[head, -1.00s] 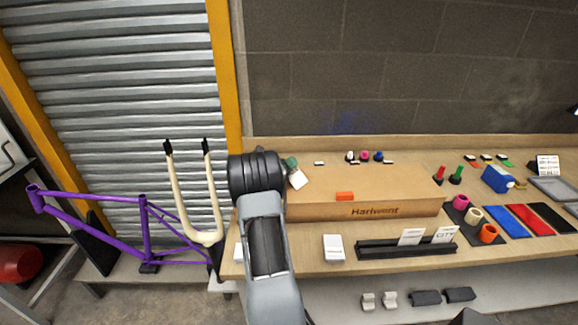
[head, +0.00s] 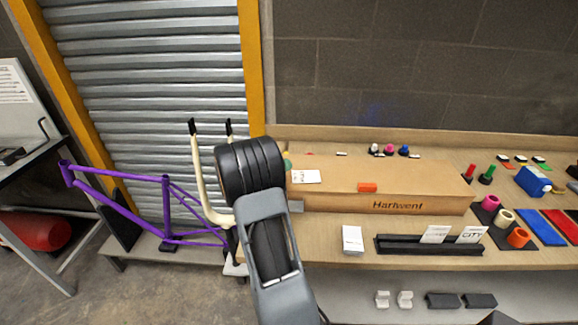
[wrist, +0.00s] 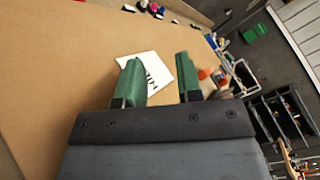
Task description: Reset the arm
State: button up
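My arm reaches up the middle of the head view, and its dark wrist hides most of my gripper (head: 287,163). Only a bit of green finger shows there, at the left end of the cardboard box (head: 420,192). In the wrist view my gripper (wrist: 157,62) has two green fingers spread apart, with a clear gap. A white card (wrist: 150,76) with dark print shows beyond and between the fingers, over the brown box top (wrist: 60,70). The card also shows in the head view (head: 306,176), at the box's left end. Nothing appears gripped.
The box stands on a wooden bench (head: 345,262) with an orange block (head: 367,187) on it. A black rack with cards (head: 430,246) and a white stack (head: 352,239) are in front. A purple frame (head: 120,196) and cream fork (head: 205,185) are left of my arm.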

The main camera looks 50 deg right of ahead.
jog(key=shift+a, duration=0.1)
dwell(0.6)
jog(key=s+a+r+m+t+y, duration=0.1)
jog(key=a+m+y, duration=0.5)
jog(key=a, duration=0.6)
jog(key=s+a+r+m+t+y, duration=0.1)
jog(key=s+a+m+t+y, duration=0.2)
jog(key=a+m, duration=0.8)
jog(key=s+a+r+m+t+y, duration=0.1)
jog(key=s+a+m+y, duration=0.5)
jog(key=a, duration=0.7)
jog(key=m+t+y, duration=0.1)
jog(key=m+y, duration=0.1)
jog(key=m, duration=0.1)
jog(key=shift+a+t+y, duration=0.3)
jog(key=shift+a, duration=0.1)
